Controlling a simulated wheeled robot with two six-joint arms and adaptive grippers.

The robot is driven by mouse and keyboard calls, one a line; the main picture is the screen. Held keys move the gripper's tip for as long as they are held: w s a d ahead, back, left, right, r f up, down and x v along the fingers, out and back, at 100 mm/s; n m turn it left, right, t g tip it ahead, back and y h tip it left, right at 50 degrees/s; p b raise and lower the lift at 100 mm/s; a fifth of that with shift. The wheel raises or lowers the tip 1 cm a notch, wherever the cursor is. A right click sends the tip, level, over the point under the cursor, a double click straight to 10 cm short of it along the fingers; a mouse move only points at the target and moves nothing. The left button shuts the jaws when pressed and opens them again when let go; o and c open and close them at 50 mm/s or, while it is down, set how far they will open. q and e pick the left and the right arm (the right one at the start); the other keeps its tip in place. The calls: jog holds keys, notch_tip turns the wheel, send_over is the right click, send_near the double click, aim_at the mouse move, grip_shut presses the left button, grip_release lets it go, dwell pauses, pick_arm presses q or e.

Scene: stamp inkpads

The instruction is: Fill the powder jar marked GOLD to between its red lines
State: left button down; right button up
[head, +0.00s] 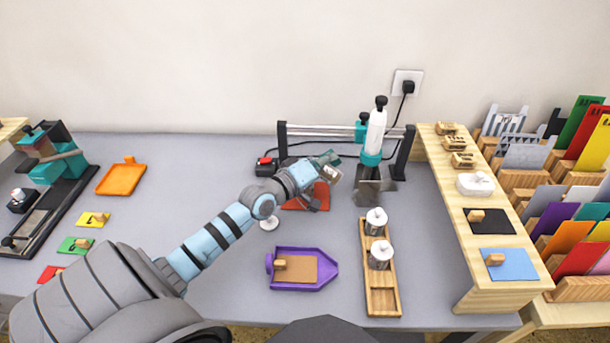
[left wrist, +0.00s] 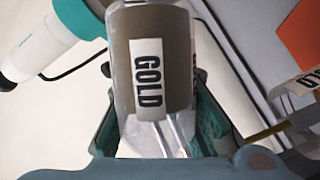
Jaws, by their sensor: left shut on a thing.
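The jar marked GOLD (left wrist: 181,35) is between my left gripper's fingers in the left wrist view, its label (left wrist: 150,80) facing the camera. It looks clear-walled with brownish powder; a trace of red shows at its right edge, but I cannot read the fill against red lines. My left gripper (head: 328,165) is shut on the jar above the table, over a red-orange tray (head: 318,199). In the head view, the jar (head: 334,174) is small and partly hidden by the fingers. My right gripper is not in view.
A white-and-teal heat tool (head: 375,135) stands behind right on a rail frame. A purple tray (head: 316,285) lies in front. A small white round piece (head: 269,223) is on the table. A wooden shelf (head: 480,250) bounds the right.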

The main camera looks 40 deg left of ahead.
pick_arm(q)
jog(key=shift+f+n+t+b, duration=0.3)
jog(key=shift+n+b, duration=0.35)
jog(key=shift+b, duration=0.2)
jog(key=shift+f+n+t+b, duration=0.25)
jog(key=shift+n+b, duration=0.4)
jog(key=shift+b, duration=0.2)
jog(key=shift+r, duration=0.1)
dwell(0.7)
dwell(3.1)
jog(key=m+p, duration=0.1)
jog(key=p, duration=0.1)
jog(key=r+m+g+p, duration=0.1)
jog(key=m+p, duration=0.1)
jog(key=shift+g, duration=0.25)
